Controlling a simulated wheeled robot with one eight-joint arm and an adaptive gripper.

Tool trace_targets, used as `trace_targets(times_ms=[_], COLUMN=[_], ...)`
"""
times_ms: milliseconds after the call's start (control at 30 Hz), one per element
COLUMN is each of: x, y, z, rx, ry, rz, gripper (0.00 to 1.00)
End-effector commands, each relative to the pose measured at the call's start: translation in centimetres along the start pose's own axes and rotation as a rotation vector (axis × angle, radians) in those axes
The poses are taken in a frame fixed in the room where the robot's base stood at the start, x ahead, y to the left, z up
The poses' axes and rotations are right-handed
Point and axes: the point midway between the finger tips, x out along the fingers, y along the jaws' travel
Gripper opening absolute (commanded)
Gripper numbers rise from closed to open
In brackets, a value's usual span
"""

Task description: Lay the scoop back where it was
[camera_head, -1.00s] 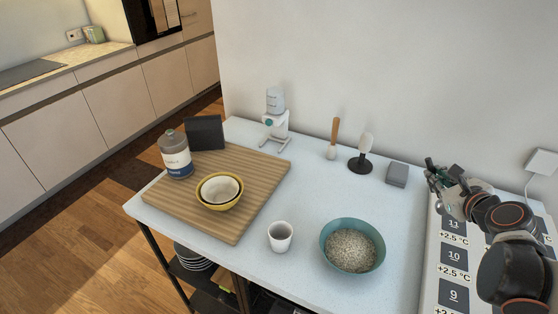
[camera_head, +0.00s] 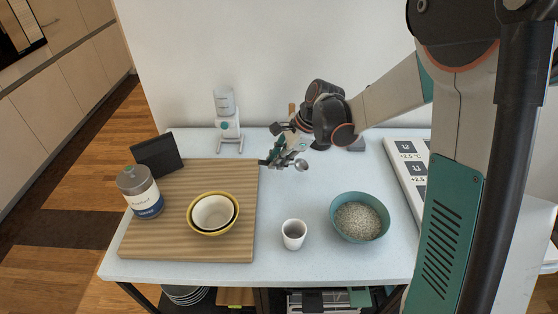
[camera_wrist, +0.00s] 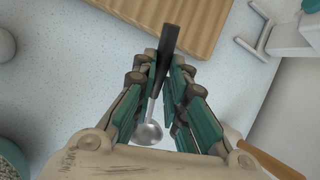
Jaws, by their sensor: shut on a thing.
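The scoop has a black handle (camera_wrist: 168,42) and a small round metal bowl (camera_wrist: 147,133). My gripper (camera_wrist: 166,88) is shut on the scoop around its handle. In the head view my gripper (camera_head: 284,156) is over the white table's rear middle, just right of the wooden board. The scoop's metal bowl (camera_head: 302,165) points right there, and its dark handle end (camera_head: 263,162) points left toward the board's edge. I cannot tell whether the scoop touches the table.
A white cup (camera_head: 293,235) and a teal bowl (camera_head: 338,228) of grain stand in front. A wooden handle (camera_wrist: 270,162) is close by.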

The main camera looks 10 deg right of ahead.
Motion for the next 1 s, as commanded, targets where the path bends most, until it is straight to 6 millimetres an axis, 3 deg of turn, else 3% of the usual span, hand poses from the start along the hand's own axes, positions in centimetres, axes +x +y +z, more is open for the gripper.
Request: trace_targets(times_ms=[100,333,667,1000], x=[0.4,-0.4,-0.1,2.8], y=[1.0,2.4,2.8,3.4], z=[0.7,0.3,-0.2,-1.5], rx=[-0.218,-0.474,-0.53,-0.528], ry=[0.136,0.317,0.361,0.36], rz=[0.164,0.296,0.316,0.315], gripper=[0.0,0.0,0.0,0.0])
